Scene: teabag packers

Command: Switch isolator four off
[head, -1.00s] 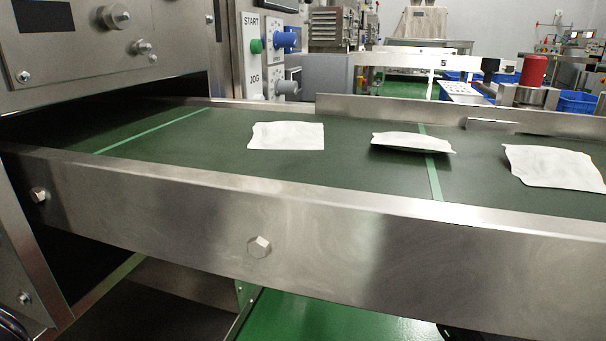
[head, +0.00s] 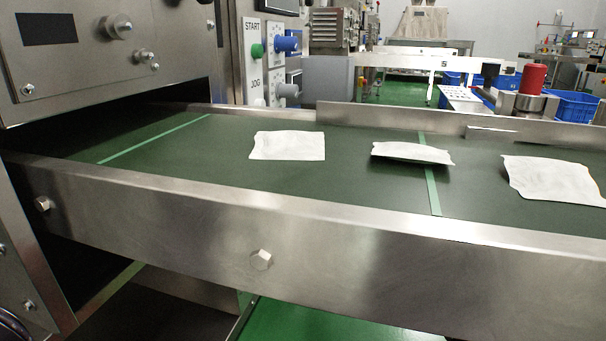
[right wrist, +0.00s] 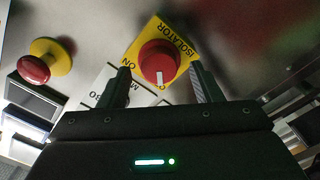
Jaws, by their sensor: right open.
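A red rotary isolator knob (right wrist: 158,62) sits on a yellow plate (right wrist: 178,30) in the right wrist view. The plate reads ISOLATOR and ON, with the lettering turned over. A white mark on the knob points toward the bottom of the picture, toward my gripper. My right gripper (right wrist: 160,74) is open, with one finger on each side of the knob. I cannot tell whether either finger touches it. No isolator number is readable. My left gripper is in neither view, and the head view shows neither gripper nor this isolator.
A red mushroom button (right wrist: 34,69) on yellow and a white label (right wrist: 104,86) are near the isolator. In the head view, a green conveyor (head: 220,170) with metal side rails carries white packets (head: 287,146). A START/JOG panel (head: 254,60) stands behind it.

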